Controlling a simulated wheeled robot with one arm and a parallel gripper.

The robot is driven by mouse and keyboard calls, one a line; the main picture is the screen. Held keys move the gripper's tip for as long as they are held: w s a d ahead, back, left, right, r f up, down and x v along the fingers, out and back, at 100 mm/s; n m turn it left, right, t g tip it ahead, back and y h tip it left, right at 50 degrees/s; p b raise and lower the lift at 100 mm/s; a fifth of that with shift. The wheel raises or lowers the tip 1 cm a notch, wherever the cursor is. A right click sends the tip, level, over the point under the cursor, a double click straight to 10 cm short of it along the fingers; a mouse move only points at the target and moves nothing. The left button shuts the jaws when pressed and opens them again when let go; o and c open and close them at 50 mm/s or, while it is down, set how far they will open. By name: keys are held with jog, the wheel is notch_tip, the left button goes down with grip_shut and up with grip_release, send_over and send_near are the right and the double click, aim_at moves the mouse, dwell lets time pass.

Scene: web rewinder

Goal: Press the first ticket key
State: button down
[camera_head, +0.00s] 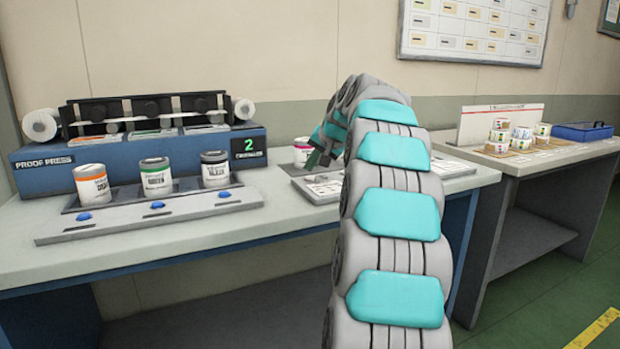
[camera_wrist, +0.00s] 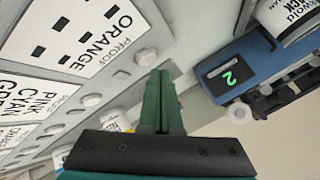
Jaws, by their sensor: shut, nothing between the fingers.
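A sloped grey ticket panel (camera_head: 300,178) lies on the bench right of the proof press. In the wrist view the panel (camera_wrist: 172,68) carries white cards, one reading ORANGE PROOF (camera_wrist: 88,38), another listing PINK and CYAN (camera_wrist: 25,108). A row of round pale keys runs along the cards' edge: one by the ORANGE card (camera_wrist: 147,57), others further down-left (camera_wrist: 92,100), (camera_wrist: 55,128). My dark green gripper (camera_head: 314,160) is above the panel, shut and empty. In the wrist view its fingertips (camera_wrist: 160,74) are close to the key by the ORANGE card; contact cannot be told.
The blue proof press (camera_head: 130,157) shows a green 2 (camera_head: 249,145); three ink cans and blue buttons stand before it. A can (camera_head: 302,152) stands behind the panel near my gripper. A second table (camera_head: 560,158) at right holds small tubs and a blue tray (camera_head: 582,131).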

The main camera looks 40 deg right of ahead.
jog(key=shift+f, duration=0.15)
jog(key=shift+f, duration=0.25)
jog(key=shift+f+b, duration=0.3)
jog(key=shift+f, duration=0.1)
dwell(0.7)
jog(key=shift+r, duration=0.1)
jog(key=shift+r+p, duration=0.6)
jog(key=shift+r, duration=0.1)
notch_tip(320, 180, up, 5)
jog(key=p, duration=0.3)
dwell(0.4)
dwell(0.8)
